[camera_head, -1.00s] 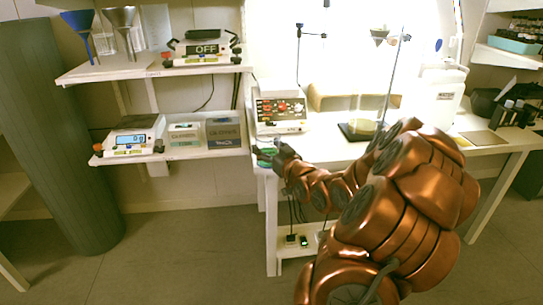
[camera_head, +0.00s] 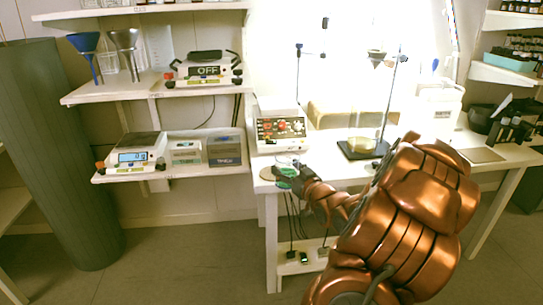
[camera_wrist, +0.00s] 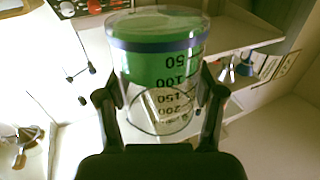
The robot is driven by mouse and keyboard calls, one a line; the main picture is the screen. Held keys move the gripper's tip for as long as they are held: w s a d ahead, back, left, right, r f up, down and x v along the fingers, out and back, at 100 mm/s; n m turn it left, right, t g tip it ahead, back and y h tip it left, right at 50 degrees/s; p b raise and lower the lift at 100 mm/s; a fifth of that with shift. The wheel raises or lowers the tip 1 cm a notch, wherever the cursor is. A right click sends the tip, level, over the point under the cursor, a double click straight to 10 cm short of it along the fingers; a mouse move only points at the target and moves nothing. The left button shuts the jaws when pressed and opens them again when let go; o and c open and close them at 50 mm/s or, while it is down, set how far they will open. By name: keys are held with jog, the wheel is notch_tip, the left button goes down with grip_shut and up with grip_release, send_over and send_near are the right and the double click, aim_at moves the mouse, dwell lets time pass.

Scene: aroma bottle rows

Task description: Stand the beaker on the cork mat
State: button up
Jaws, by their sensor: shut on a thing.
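The beaker (camera_wrist: 160,65) is clear glass with green liquid and black volume marks. It appears inverted in the wrist view, its liquid-filled base towards the top of the picture. My gripper (camera_wrist: 162,98) is shut on its sides. In the head view, the beaker (camera_head: 288,178) is near the table's front left corner, partly hidden by my gripper (camera_head: 296,172). A round tan disc, apparently the cork mat (camera_head: 268,173), lies at that corner, just left of the beaker. I cannot tell whether the beaker touches the tabletop.
A white device with red knobs (camera_head: 281,129) stands behind the beaker. A stand (camera_head: 362,150) with a dark base is farther right. Left shelves hold funnels (camera_head: 124,40), a hot plate (camera_head: 208,68) and a balance (camera_head: 133,153). The table's front edge is close to my gripper.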

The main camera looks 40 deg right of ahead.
jog(key=shift+w+d+r+p, duration=0.1)
jog(key=shift+w+p, duration=0.3)
jog(key=shift+p, duration=0.15)
jog(key=shift+w+d, duration=0.1)
jog(key=shift+w, duration=0.15)
jog(key=d+x, duration=0.1)
jog(key=x, duration=0.3)
jog(key=f+x, duration=0.1)
jog(key=x, duration=0.3)
jog(key=d+x, duration=0.1)
jog(key=x, duration=0.3)
jog(key=shift+s+d+f+p, duration=0.1)
jog(key=shift+d+f+p, duration=0.05)
jog(key=shift+d+p, duration=0.2)
jog(key=shift+f, duration=1.8)
jog(key=shift+f, duration=0.1)
jog(key=o, duration=1.3)
